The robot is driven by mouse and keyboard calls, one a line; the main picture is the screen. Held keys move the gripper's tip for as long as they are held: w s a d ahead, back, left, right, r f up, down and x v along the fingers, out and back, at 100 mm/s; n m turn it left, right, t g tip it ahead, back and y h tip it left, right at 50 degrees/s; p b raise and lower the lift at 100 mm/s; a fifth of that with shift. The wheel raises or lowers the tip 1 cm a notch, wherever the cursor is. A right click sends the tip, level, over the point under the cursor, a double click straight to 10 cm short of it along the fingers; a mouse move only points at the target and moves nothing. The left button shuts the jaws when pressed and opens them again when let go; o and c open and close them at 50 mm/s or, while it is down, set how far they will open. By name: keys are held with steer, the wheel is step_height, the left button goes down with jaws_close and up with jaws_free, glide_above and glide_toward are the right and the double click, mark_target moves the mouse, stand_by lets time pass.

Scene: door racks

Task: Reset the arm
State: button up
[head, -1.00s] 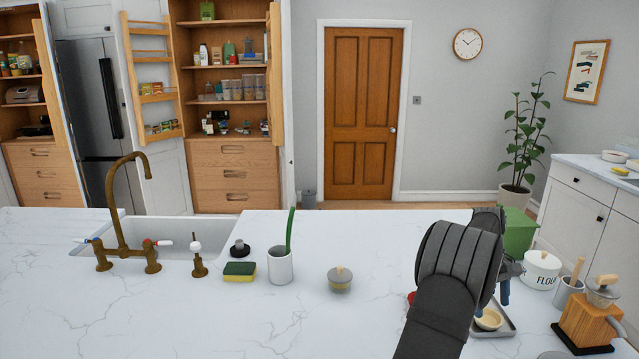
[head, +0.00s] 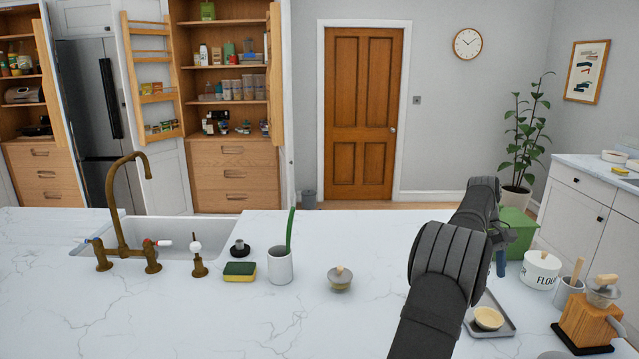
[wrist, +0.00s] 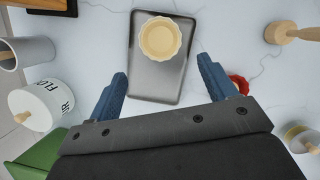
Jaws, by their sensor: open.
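My gripper (wrist: 170,88) is open and empty in the wrist view, its two blue fingers spread wide above the counter. Between and beyond the fingertips lies a grey tray (wrist: 150,92) with a cream fluted dish (wrist: 160,38) on it. The cream dish (head: 488,318) sits on the tray (head: 508,326) to the right of my arm.
A lidded jar (head: 340,281), white cup (head: 280,266), sponge (head: 239,272) and brass tap (head: 115,200) stand left. The front middle counter is clear.

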mark_target(488, 322)
steer(key=x, duration=1.1)
steer(key=shift+f, duration=0.2)
steer(key=r, duration=0.5)
steer(key=shift+s+d+r, duration=0.2)
steer(key=shift+s+d, duration=0.1)
steer(key=shift+s, duration=0.1)
steer(key=s+d+r, duration=0.3)
steer(key=s+r, duration=0.3)
steer(key=s, duration=0.3)
steer(key=w+a+n+t+h, duration=0.1)
steer(key=w+a+n, duration=0.4)
steer(key=a, duration=0.5)
steer(key=w+a+f+n+t, duration=0.1)
steer(key=w+a+n, duration=0.4)
steer(key=a, duration=0.5)
steer(key=w+a+n+t+h, duration=0.1)
steer(key=w+a+n, duration=0.2)
steer(key=w+a, duration=0.55)
steer(key=f, duration=0.2)
steer(key=a+f, duration=0.1)
steer(key=f, duration=0.2)
steer(key=s+a+f, duration=0.1)
steer(key=f, duration=0.1)
steer(key=shift+s+f, duration=0.1)
steer(key=shift+f, duration=0.6)
